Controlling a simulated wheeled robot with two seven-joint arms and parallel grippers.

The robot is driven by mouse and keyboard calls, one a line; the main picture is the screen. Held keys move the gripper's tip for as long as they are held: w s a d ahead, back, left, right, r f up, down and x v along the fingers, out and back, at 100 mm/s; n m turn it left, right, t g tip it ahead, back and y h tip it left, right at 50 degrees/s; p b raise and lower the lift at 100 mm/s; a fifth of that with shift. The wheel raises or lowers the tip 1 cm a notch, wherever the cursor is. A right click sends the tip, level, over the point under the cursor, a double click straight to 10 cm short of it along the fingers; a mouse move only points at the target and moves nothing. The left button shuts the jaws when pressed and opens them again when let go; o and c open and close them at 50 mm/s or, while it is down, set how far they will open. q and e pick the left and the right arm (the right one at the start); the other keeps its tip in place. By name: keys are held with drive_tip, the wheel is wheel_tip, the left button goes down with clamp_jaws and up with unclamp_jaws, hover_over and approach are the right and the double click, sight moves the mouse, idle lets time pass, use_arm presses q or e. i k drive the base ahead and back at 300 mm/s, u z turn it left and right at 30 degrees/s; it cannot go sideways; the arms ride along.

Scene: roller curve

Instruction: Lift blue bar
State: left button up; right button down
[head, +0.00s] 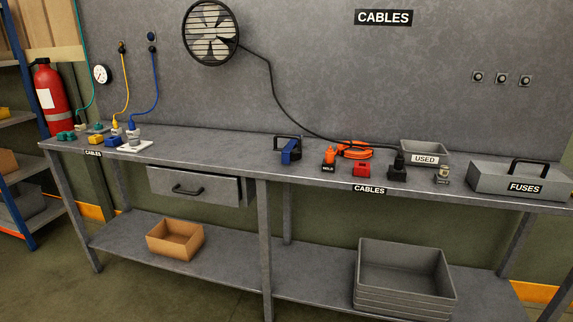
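No object is plainly a separate blue bar. A blue block-like part (292,153) with a black handle-like frame (285,142) sits on the workbench top near the middle. It may be the blue bar, but it is too small to tell. A smaller blue connector (113,141) lies at the left end of the bench, beside a white plate. Neither of my grippers is in the head view, and nothing is seen touching the blue part.
The grey workbench (220,153) has a clear stretch left of the blue part. Orange and red parts (362,170), a black plug (398,170), a USED bin (425,147) and a FUSES box (515,181) stand to the right. A drawer (190,186) shows below the bench top.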

sight(285, 152)
drive_tip(key=u, duration=0.95)
drive_tip(key=i, duration=0.75)
drive_tip(key=z, duration=0.35)
